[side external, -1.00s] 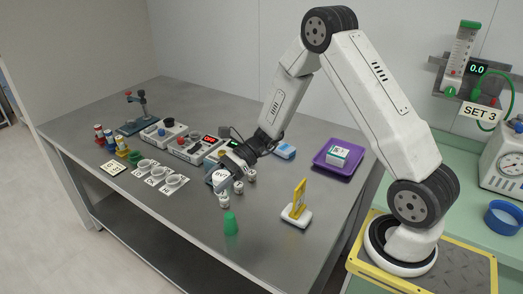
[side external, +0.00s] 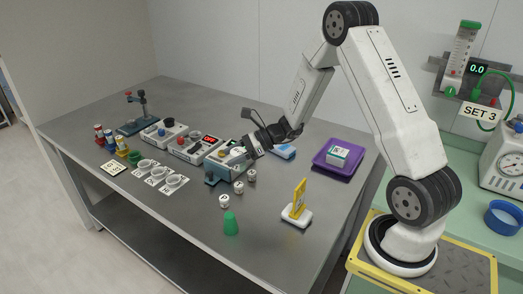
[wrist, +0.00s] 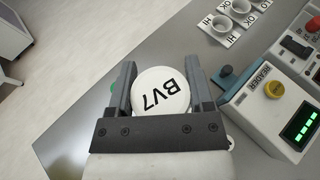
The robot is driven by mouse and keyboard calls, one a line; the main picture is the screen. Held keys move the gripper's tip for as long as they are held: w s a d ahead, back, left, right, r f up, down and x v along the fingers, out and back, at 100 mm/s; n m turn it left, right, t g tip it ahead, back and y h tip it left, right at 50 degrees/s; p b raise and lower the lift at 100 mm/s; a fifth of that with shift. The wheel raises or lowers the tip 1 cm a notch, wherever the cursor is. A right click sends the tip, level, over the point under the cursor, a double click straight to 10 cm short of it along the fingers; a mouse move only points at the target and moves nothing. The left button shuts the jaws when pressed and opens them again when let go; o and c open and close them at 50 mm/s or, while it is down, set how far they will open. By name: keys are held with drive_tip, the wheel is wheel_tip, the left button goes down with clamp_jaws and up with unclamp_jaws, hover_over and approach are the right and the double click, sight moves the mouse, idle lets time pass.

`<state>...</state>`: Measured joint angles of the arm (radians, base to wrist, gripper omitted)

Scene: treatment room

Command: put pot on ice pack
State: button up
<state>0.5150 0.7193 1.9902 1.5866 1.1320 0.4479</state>
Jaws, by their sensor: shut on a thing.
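The pot (wrist: 162,90) is a round white one with "BV7" on its top, seen from above in the wrist view. My gripper (wrist: 160,82) is shut on it, with one dark finger on each side. In the side view, my gripper (side external: 240,152) is over the table beside the reader box, and the pot is too small there to make out well. A flat light-blue and white pack (side external: 283,151), which looks like the ice pack, lies on the table right of my gripper, towards the wall. It is partly hidden by my arm and is not seen in the wrist view.
The reader (wrist: 275,110), with a green display and yellow knob, stands close to the gripper. A purple tray (side external: 325,166) with a box is at right.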

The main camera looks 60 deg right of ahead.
drive_tip(key=s+d+r+m+t+h, duration=0.15)
drive_tip(key=d+m+h, duration=0.25)
drive_tip(key=d, duration=0.4)
drive_tip(key=s+d+m+t+h, duration=0.1)
drive_tip(key=s+d+m+h, duration=0.25)
drive_tip(key=d, duration=0.55)
drive_tip(key=s+d+r+m+t+h, duration=0.15)
drive_tip(key=d+m+h, duration=0.25)
drive_tip(key=d, duration=0.4)
hover_over(280, 148)
drive_tip(key=d, duration=0.1)
wheel_tip(280, 148, down, 9)
drive_tip(key=shift+w+d+f+n, duration=0.15)
drive_tip(key=shift+w+f+n, duration=0.05)
drive_tip(key=shift+w+f, duration=0.2)
drive_tip(key=shift+w+d+f+n, duration=0.15)
drive_tip(key=shift+w+f, duration=0.1)
drive_tip(key=shift+w, duration=0.25)
drive_tip(key=shift+w+d+f, duration=0.1)
drive_tip(key=shift+f, duration=0.1)
drive_tip(key=shift+w+f, duration=0.1)
drive_tip(key=shift+f, duration=1.5)
drive_tip(key=shift+f, duration=0.2)
